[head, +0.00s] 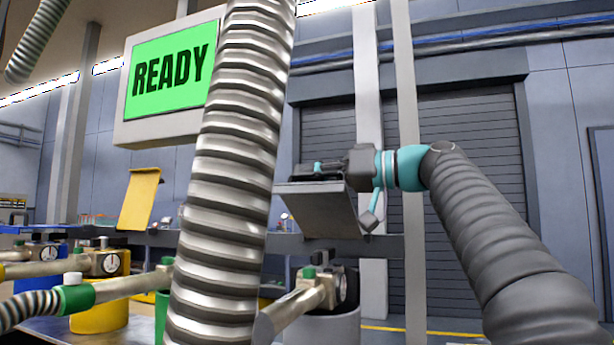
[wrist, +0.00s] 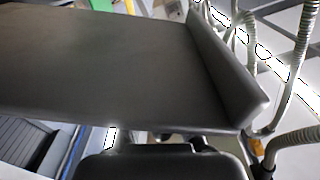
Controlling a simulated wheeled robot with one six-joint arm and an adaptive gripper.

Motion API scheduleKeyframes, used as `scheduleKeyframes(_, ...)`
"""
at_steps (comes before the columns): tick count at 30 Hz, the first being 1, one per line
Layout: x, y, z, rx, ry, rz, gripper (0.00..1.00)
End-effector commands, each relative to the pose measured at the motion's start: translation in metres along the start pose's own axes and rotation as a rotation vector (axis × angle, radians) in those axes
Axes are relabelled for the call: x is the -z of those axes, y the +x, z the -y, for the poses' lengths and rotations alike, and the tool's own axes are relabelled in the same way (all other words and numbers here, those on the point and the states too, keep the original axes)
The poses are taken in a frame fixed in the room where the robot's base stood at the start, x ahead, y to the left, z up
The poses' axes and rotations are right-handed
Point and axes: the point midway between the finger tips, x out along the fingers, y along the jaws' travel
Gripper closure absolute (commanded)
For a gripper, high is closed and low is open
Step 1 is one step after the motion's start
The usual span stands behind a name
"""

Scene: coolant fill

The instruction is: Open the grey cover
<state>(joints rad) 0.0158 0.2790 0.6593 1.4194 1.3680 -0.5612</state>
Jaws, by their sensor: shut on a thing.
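The grey cover (head: 322,208) is a flat plate with a bent lip, right of centre in the head view. It is up above the grey container (head: 345,328) and its valve, tilted. My gripper (head: 312,172) is at the cover's upper edge, shut on it. In the head view the fingertips are small and dark, so the exact contact is hard to see. In the wrist view the cover (wrist: 120,70) fills most of the picture, with its lip at the right. The dark gripper body is at the bottom edge there.
A ribbed hose (head: 232,170) hangs in front, left of the cover. A sign (head: 172,75) reads READY on green. A raised yellow cover (head: 140,198) stands at the left above a yellow container (head: 100,312). Pipes with gauges run along the lower left.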

Motion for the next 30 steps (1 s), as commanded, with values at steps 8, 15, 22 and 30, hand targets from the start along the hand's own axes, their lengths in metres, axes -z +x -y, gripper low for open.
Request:
scheduleKeyframes(8,0.000,0.000,0.000,-0.001,-0.001,-0.001,0.71)
scheduleKeyframes(15,0.000,0.000,0.000,-0.001,-0.001,-0.001,0.63)
scheduleKeyframes(22,0.001,-0.009,-0.001,-0.003,-0.002,-0.002,0.63)
scheduleKeyframes(30,0.001,-0.057,-0.001,-0.005,-0.001,-0.002,0.63)
